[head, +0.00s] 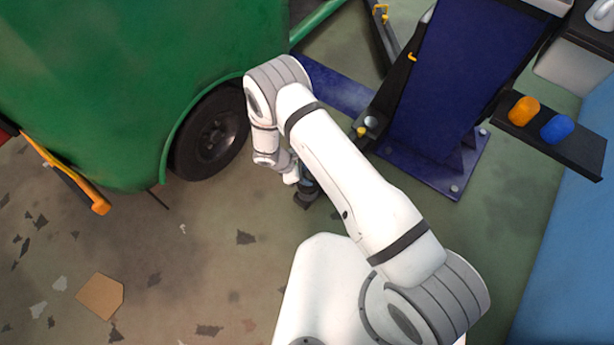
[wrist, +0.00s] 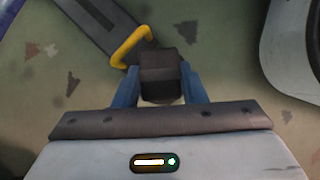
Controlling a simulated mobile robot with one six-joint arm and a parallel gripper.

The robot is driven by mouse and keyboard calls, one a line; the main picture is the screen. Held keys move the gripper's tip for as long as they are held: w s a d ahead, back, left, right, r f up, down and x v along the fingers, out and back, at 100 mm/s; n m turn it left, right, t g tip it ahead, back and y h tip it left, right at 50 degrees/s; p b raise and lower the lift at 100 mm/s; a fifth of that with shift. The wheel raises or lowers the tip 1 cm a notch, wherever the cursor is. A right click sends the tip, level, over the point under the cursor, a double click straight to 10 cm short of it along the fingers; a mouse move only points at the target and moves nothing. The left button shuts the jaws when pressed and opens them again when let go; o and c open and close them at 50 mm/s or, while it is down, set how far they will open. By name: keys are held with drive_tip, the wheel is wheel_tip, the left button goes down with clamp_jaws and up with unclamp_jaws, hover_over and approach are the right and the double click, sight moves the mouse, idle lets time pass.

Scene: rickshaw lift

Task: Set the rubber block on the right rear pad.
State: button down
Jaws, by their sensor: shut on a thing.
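In the wrist view my gripper (wrist: 160,84) has its blue fingers shut on a dark rubber block (wrist: 161,64), one finger on each side. A dark lift arm (wrist: 96,20) with a yellow bracket (wrist: 131,46) lies just beyond the block, at the upper left. The block overlaps the end of the bracket in the picture, and I cannot tell whether they touch. In the head view my gripper (head: 307,190) is low, beside my forearm, and largely hidden. I cannot make out the right rear pad for certain in either view.
The green vehicle (head: 130,70) with its black wheel (head: 212,133) stands at the left. The blue lift post (head: 450,75) stands at the right, with a shelf (head: 575,145) holding orange and blue items. Cardboard (head: 100,295) lies on otherwise open floor at lower left.

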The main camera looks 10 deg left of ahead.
drive_tip(key=shift+f, duration=0.2)
drive_tip(key=shift+f, duration=0.15)
drive_tip(key=c, duration=0.9)
unclamp_jaws()
drive_tip(key=shift+r, duration=0.25)
drive_tip(key=p+v, duration=0.3)
drive_tip(key=v, duration=0.9)
